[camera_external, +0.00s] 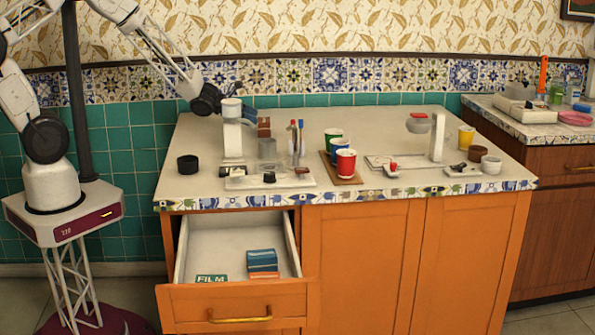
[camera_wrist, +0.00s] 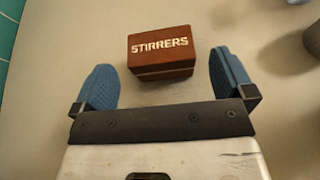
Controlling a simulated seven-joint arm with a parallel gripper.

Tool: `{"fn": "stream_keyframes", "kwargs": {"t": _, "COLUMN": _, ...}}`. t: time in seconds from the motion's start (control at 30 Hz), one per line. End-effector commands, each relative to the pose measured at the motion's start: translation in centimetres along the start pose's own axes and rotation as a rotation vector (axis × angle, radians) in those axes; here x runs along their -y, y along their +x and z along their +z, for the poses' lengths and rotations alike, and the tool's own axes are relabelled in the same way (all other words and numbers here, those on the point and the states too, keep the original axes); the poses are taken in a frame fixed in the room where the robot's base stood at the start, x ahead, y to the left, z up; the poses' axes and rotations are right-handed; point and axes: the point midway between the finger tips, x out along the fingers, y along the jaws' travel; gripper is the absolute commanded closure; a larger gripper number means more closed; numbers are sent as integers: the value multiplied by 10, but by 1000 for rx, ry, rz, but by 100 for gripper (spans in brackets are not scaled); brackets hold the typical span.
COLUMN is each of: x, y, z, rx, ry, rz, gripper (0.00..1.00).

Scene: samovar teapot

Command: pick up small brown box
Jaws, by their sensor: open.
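The small brown box (camera_wrist: 161,50) has "STIRRERS" in pale letters on its top. In the wrist view it sits on the pale countertop, just ahead of my gripper (camera_wrist: 165,82) and roughly between the lines of its two blue fingers. The fingers are spread wide, with a gap on each side of the box, and hold nothing. In the external view a brown box (camera_external: 264,128) shows near the back of the counter, partly hidden. My gripper (camera_external: 247,112) is close beside it, with one blue finger visible; the other finger is hidden.
A white stand (camera_external: 232,140), a clear container (camera_external: 267,148) and a holder with stirrers (camera_external: 297,145) stand close by. A black cup (camera_external: 188,163) is at the left. Red (camera_external: 345,165), blue and green cups stand to the right. The drawer (camera_external: 234,303) below is open.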

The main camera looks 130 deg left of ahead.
Motion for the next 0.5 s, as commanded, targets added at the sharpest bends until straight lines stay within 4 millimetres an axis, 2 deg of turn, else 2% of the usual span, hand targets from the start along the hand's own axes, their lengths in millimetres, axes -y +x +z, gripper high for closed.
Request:
{"fn": "stream_keyframes", "kwargs": {"t": 0.13, "x": 0, "y": 8, "z": -1, "rx": -1, "ry": -1, "rz": 0, "gripper": 0}}
{"fn": "stream_keyframes", "kwargs": {"t": 0.5, "x": 0, "y": 9, "z": 0, "rx": 0, "ry": -1, "rz": 0, "gripper": 0}}
